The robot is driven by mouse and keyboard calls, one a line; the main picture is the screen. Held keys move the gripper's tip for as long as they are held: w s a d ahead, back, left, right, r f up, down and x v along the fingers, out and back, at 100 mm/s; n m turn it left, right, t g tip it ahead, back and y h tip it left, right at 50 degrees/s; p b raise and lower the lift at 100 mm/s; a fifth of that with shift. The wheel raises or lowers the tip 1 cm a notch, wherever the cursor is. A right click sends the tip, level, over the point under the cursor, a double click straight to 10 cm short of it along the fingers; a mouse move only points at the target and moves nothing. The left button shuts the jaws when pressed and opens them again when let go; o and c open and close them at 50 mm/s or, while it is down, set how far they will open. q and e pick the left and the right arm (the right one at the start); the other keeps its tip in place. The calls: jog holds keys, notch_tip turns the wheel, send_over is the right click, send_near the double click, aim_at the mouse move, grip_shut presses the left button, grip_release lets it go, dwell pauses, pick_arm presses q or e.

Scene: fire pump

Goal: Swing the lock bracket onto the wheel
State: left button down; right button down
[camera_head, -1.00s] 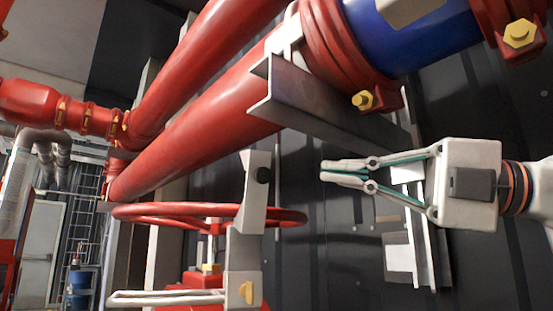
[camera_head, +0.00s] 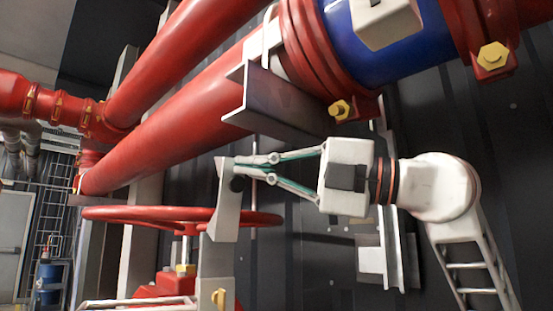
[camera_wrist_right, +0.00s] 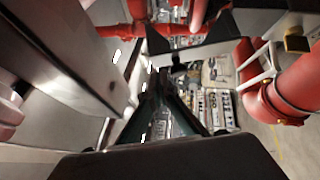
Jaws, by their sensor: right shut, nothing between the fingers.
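The lock bracket (camera_head: 226,205) is a pale grey metal plate with a dark round knob near its top. It stands nearly upright and crosses in front of the right part of the red wheel (camera_head: 135,213) in the head view. I cannot tell whether it touches the rim. My right gripper (camera_head: 238,168) is shut and empty, with its fingertips overlapping the bracket's top edge just above the knob; contact is unclear. In the right wrist view the dark fingers (camera_wrist_right: 160,97) converge, with a dark plate beyond them. My left gripper is not in view.
Large red pipes (camera_head: 190,145) run diagonally above the wheel. A grey angle beam (camera_head: 275,105) juts out close above the right gripper. A yellow bolt (camera_head: 340,110) sits on the flange by the blue pipe section (camera_head: 400,45). Dark wall panels stand behind.

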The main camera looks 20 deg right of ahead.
jog(key=shift+w+r, duration=0.2)
jog(key=shift+w, duration=0.55)
jog(key=w+r+p, duration=0.1)
jog(key=w+r, duration=0.2)
jog(key=shift+a+p, duration=0.1)
jog(key=shift+p, duration=0.2)
jog(key=shift+f, duration=0.1)
jog(key=shift+s+d, duration=0.1)
jog(key=shift+d, duration=0.1)
